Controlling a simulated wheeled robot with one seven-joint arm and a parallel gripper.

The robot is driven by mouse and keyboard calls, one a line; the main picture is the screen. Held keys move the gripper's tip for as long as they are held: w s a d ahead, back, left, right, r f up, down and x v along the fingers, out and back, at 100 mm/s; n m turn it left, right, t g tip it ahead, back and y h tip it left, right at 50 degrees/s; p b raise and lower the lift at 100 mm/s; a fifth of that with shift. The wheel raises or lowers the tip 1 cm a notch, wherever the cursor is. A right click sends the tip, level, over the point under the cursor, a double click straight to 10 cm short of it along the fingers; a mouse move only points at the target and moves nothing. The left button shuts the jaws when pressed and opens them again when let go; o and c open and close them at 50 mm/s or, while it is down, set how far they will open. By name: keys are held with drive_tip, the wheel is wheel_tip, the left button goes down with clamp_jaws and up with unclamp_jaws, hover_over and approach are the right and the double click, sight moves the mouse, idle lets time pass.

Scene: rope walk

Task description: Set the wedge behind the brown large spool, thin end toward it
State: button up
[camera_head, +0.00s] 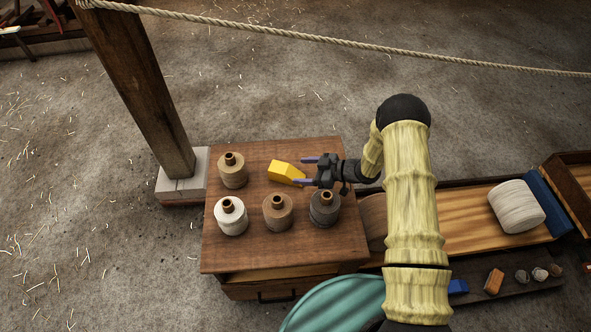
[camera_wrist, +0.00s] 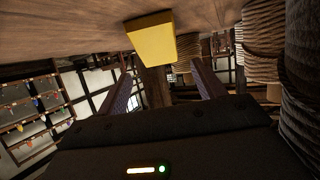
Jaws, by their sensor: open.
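A yellow wedge (camera_head: 286,172) lies on the wooden bench top (camera_head: 222,262). My gripper (camera_head: 301,170) is open, its fingertips at the wedge's right end; I cannot tell whether they touch it. In the wrist view the wedge (camera_wrist: 152,42) shows ahead of the two spread fingers (camera_wrist: 162,72), with nothing held between them. A brownish large spool (camera_head: 372,222) lies on its side right of the bench, partly hidden by my arm. A white large spool (camera_head: 517,206) lies farther right.
Several small spools stand on the bench: tan (camera_head: 232,172), white (camera_head: 231,217), brown (camera_head: 278,213) and dark grey (camera_head: 324,210). A blue block (camera_head: 545,205) stands beside the white large spool. A wooden post (camera_head: 140,90) rises behind left; a rope (camera_head: 330,39) crosses behind.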

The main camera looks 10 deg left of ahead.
drive_tip(key=v, duration=0.7)
drive_tip(key=shift+d+r+p, duration=0.2)
drive_tip(key=shift+d+p, duration=0.15)
drive_tip(key=shift+w, duration=0.1)
